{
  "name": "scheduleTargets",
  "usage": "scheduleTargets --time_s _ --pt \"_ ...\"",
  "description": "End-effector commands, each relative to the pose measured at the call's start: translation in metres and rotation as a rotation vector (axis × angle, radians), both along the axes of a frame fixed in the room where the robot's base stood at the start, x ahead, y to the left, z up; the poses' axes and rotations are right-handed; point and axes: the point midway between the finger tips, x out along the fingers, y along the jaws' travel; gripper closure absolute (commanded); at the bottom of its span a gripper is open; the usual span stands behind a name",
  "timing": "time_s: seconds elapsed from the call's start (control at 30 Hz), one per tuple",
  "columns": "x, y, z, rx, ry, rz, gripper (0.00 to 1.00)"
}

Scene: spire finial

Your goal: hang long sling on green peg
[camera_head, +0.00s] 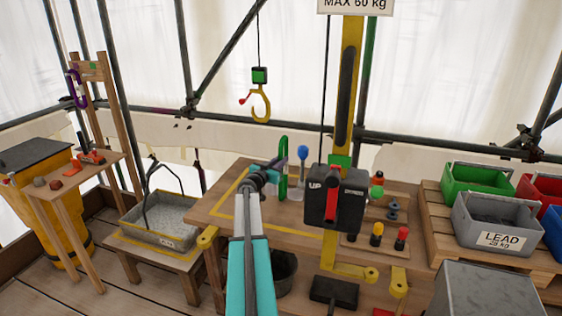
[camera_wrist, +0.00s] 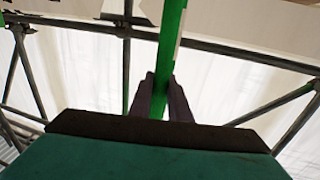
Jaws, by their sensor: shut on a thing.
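My gripper (camera_head: 272,178) is above the wooden workbench. It is shut on a green loop (camera_head: 283,168), which looks like the long sling and stands upright beside the gripper. In the wrist view a green band (camera_wrist: 168,60) runs up from between the two dark fingers (camera_wrist: 160,98). A small green mark (camera_head: 93,66), perhaps the green peg, shows on the crossboard of the wooden stand (camera_head: 112,110) at the far left. A purple carabiner-shaped thing (camera_head: 75,88) hangs at that stand's left side. My arm hides part of the bench.
A yellow hook (camera_head: 260,103) hangs above the bench. A control box (camera_head: 335,197) with a red lever stands right of my gripper. A blue-topped thing (camera_head: 303,153) is close to the loop. A grey tray (camera_head: 160,220) sits between bench and stand.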

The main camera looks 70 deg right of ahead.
Motion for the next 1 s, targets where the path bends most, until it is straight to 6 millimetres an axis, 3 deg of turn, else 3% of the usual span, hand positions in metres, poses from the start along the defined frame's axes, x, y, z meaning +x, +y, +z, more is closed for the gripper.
scheduleTargets --time_s 0.1,0.13,0.23,0.67,1.0 --pt "0.0 0.0 -0.001 0.0 0.0 0.0 1.0" --pt "0.0 0.0 -0.002 0.0 0.0 0.0 0.8" --pt "0.0 0.0 -0.002 0.0 0.0 0.0 0.65" --pt "0.001 0.0 0.0 0.0 0.0 0.001 0.65" --pt "0.005 0.027 0.0 0.0 0.0 0.002 0.65"
